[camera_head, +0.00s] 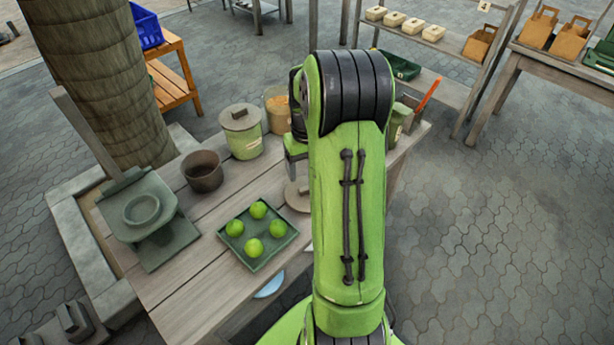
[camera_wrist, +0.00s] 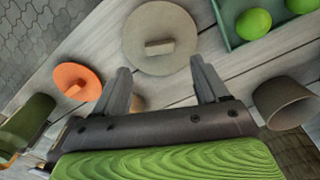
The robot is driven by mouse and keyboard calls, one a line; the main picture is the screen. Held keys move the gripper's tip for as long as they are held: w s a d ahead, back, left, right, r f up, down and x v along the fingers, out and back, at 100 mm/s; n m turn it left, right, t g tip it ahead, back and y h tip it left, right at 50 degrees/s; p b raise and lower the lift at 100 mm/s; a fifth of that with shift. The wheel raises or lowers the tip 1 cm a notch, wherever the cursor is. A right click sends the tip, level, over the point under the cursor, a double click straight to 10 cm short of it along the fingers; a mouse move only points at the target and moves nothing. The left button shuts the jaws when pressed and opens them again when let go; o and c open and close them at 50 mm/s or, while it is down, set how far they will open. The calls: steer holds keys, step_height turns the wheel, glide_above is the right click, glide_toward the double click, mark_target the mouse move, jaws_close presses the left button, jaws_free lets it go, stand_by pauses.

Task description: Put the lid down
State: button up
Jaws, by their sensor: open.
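A round grey-beige lid (camera_wrist: 178,25) with a small block handle lies flat on the wooden table. Its left part shows in the head view (camera_head: 296,200), beside the tray, and my arm hides the rest. My gripper (camera_wrist: 162,75) is open and empty, its two fingers spread above the table. The lid lies just beyond the fingertips in the wrist view, with its handle between their lines and apart from them. In the head view my arm mostly hides the gripper. A green jar (camera_head: 246,145) with a grey lid (camera_head: 238,116) on it stands behind.
A green tray (camera_head: 228,242) with several limes lies left of the loose lid. A brown pot (camera_head: 203,171), a jar with orange contents (camera_head: 276,108) and a grey scale (camera_head: 140,208) share the table (camera_head: 185,285). An orange disc (camera_wrist: 70,78) with a block handle lies left in the wrist view.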

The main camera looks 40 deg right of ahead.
steer(key=s+a+r+n+t+h+p, duration=0.1)
steer(key=s+a+r+n+t, duration=0.15)
steer(key=a+r, duration=1)
steer(key=s+a+r+n+t+y, duration=0.1)
steer(key=s+a+r+t, duration=0.2)
steer(key=s+a, duration=0.7)
steer(key=s, duration=0.3)
steer(key=shift+a+r+n, duration=0.3)
steer(key=shift+r+n, duration=0.05)
steer(key=shift+r, duration=0.05)
